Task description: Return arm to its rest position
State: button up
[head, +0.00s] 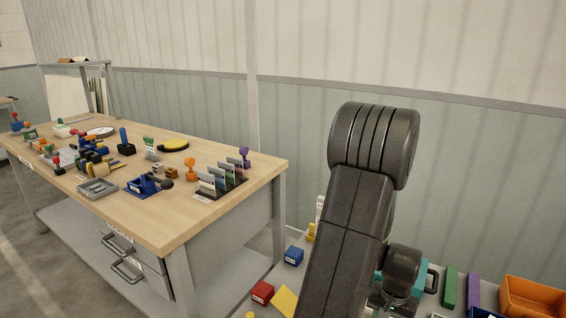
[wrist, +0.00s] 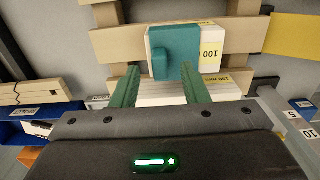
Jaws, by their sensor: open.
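My arm (head: 362,215) rises dark and bent in the right half of the head view. My gripper (wrist: 160,70) shows in the wrist view with its two green fingers apart and nothing clearly held between them. Just beyond the fingertips is a teal block (wrist: 185,45) with a small raised knob, on a white box marked 100. Whether the fingertips touch the block or box I cannot tell. In the head view my arm hides most of the area around the gripper.
A wooden slatted pallet (wrist: 119,49) lies under the boxes. A wooden workbench (head: 150,222) with many tools stands on the left. A lower grey surface holds a red block (head: 262,292), a blue block (head: 293,256) and an orange bin (head: 532,297). The wall behind is clear.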

notch_tip(320, 180, down, 2)
jog(key=shift+f, duration=0.1)
notch_tip(320, 180, up, 10)
jog(key=p, duration=0.7)
jog(key=shift+f+p, duration=0.2)
jog(key=shift+p, duration=0.1)
jog(key=shift+a, duration=0.1)
